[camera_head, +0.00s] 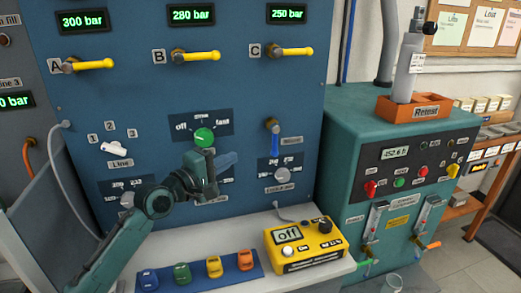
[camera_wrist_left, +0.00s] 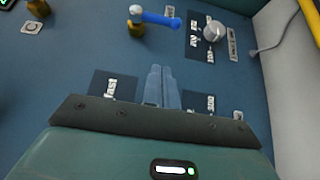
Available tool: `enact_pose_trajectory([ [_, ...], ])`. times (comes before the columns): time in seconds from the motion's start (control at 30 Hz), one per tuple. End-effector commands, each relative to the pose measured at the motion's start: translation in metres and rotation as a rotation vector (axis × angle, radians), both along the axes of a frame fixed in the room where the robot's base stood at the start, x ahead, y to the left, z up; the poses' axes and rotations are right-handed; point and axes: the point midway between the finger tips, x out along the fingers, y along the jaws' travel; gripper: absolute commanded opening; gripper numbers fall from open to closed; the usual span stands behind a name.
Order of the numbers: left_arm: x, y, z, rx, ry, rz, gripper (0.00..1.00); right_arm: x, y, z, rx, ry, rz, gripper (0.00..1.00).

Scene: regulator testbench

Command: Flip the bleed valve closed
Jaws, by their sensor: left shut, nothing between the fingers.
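The blue lever (camera_head: 275,144) on the blue panel appears to be the bleed valve. It hangs straight down from its brass-coloured pivot, and the small label beside it is too blurred to read. In the left wrist view the blue lever (camera_wrist_left: 160,18) shows near the top, extending right from its pivot. My left gripper (camera_head: 232,157) is shut and empty in front of the panel, left of the lever and apart from it. Its closed fingers (camera_wrist_left: 161,74) point toward the panel below the lever in the wrist view. My right gripper is not in view.
A green selector knob (camera_head: 204,138) is just above my left gripper. A grey knob (camera_head: 280,174) sits below the lever. Yellow levers (camera_head: 290,51) line the panel top. A yellow meter (camera_head: 303,246) reading "off" stands on the white shelf below.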

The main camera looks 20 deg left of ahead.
Motion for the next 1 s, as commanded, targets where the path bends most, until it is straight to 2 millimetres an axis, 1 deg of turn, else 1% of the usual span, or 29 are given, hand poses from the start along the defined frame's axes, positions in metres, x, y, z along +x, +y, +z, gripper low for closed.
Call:
enact_pose_trajectory([
  [0.03,0.011,-0.005,0.003,-0.002,-0.002,-0.001,0.00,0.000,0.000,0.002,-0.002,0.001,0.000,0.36],
  [0.1,0.026,-0.011,0.002,-0.003,-0.002,0.000,0.00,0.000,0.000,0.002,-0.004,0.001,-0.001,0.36],
  [0.27,0.057,-0.023,0.002,-0.002,-0.001,0.000,0.00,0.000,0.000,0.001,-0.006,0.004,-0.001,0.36],
  [0.3,0.061,-0.029,0.003,-0.001,-0.001,-0.002,0.00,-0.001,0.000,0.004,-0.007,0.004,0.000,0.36],
  [0.4,0.065,-0.044,0.003,-0.002,-0.001,-0.002,0.00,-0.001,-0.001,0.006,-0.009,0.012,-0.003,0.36],
  [0.53,0.070,-0.056,0.001,0.000,0.000,-0.001,0.00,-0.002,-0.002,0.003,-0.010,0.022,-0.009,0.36],
  [0.7,0.072,-0.060,0.000,0.002,-0.001,0.000,0.00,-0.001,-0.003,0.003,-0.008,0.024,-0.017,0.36],
  [1.0,0.072,-0.060,0.000,0.001,0.000,0.000,0.00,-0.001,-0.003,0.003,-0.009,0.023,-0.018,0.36],
])
